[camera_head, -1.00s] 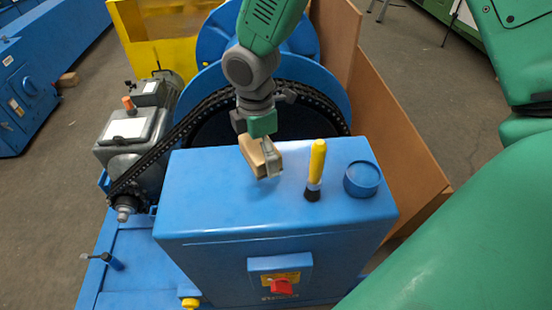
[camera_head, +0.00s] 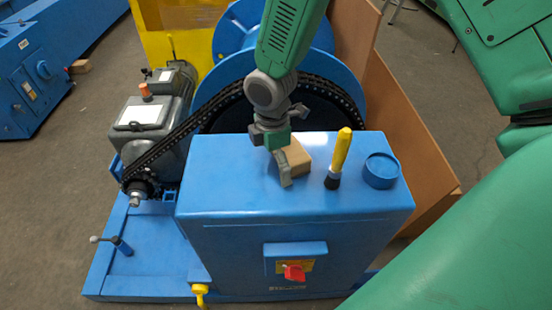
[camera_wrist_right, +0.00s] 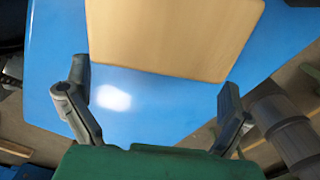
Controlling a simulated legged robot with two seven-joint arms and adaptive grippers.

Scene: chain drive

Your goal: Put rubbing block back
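The rubbing block (camera_head: 297,155) is a tan, wood-coloured block over the right-centre of the blue housing top. My right gripper (camera_head: 287,168) comes down from the top of the head view, with one finger in front of the block. I cannot tell whether the block touches the housing top. My left gripper is not in view.
The blue housing (camera_head: 250,190) carries a yellow-handled tool (camera_head: 340,152) and a round blue cup (camera_head: 381,170) right of the block. A black chain (camera_head: 180,138) runs from the motor (camera_head: 140,125) to the large blue wheel. The housing top is clear on its left.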

